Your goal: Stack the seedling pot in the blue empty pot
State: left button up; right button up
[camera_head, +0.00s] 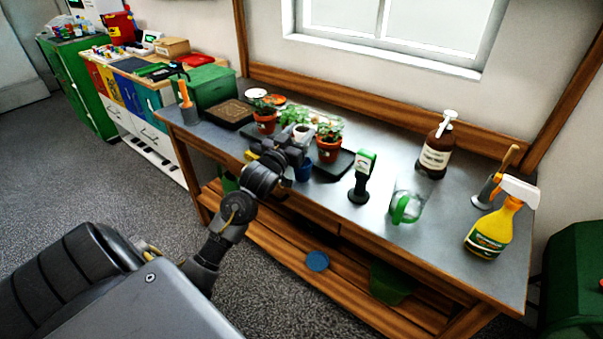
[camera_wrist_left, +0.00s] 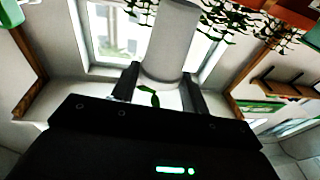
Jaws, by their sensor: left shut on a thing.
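My left gripper (camera_head: 296,140) is over the workbench near its front edge. In the left wrist view, its fingers (camera_wrist_left: 160,88) are shut on a pale grey-white pot (camera_wrist_left: 168,45), with a small green leaf at its rim. In the head view, this white seedling pot (camera_head: 303,130) shows just past the gripper, partly hidden by it and near other plants. A blue pot (camera_head: 304,172) stands just in front of and below the gripper, partly hidden; I cannot see into it. My right gripper is not in view.
Terracotta pots with plants stand left (camera_head: 265,124) and right (camera_head: 329,151) of the gripper, close by. A dark tray (camera_head: 345,162) lies under the right one. A green handheld device (camera_head: 362,178), a clear jug (camera_head: 407,205), a brown bottle (camera_head: 435,155) and a yellow spray bottle (camera_head: 492,228) stand to the right.

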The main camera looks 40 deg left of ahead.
pick_arm(q)
notch_tip(320, 180, down, 9)
jog(key=shift+f, duration=0.15)
dwell(0.4)
jog(key=shift+f, duration=0.3)
jog(key=o, duration=1)
